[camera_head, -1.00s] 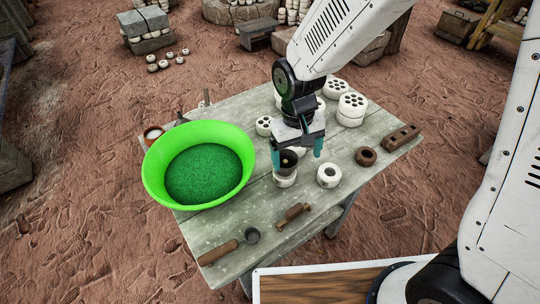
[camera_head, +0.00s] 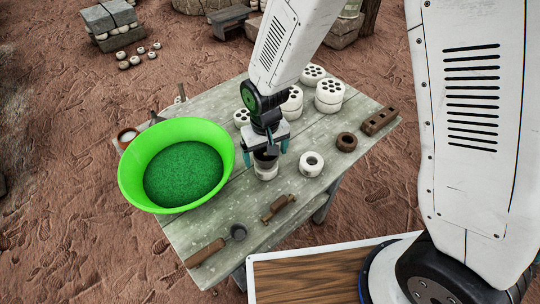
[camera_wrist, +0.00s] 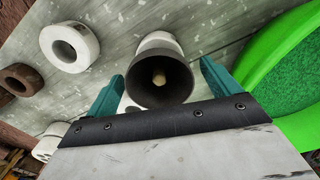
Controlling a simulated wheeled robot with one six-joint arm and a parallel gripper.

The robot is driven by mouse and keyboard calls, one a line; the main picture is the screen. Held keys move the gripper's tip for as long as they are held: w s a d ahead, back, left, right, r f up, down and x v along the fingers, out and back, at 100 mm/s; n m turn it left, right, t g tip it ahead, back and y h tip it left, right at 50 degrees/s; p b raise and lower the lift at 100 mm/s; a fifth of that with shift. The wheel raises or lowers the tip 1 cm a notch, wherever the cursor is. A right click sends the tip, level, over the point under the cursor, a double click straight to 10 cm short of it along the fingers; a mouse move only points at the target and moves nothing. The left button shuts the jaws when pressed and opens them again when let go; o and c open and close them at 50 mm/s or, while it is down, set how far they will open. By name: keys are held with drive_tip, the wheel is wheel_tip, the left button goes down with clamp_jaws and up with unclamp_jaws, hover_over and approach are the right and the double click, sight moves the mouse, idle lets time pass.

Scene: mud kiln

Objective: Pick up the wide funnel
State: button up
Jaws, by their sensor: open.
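The wide funnel (camera_wrist: 158,82) is a dark grey cone with its broad mouth facing the wrist camera and a pale spot at its bottom. It stands on a white cylinder (camera_wrist: 158,42) on the table. In the head view the funnel (camera_head: 265,159) is mostly hidden by my gripper, above the white cylinder (camera_head: 266,172). My gripper (camera_head: 265,152) points down over it. In the wrist view its two teal fingers (camera_wrist: 160,78) are open, one on each side of the funnel, with gaps and no clear contact.
A large green basin (camera_head: 130,185) stands close left of my gripper. A white ring (camera_head: 311,164), brown ring (camera_head: 346,142) and brown block (camera_head: 379,121) lie to the right. Perforated white cylinders (camera_head: 329,97) stand behind. A ladle (camera_head: 207,252) and a small brown tool (camera_head: 278,207) lie in front.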

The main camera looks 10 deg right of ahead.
drive_tip(key=c, duration=0.8)
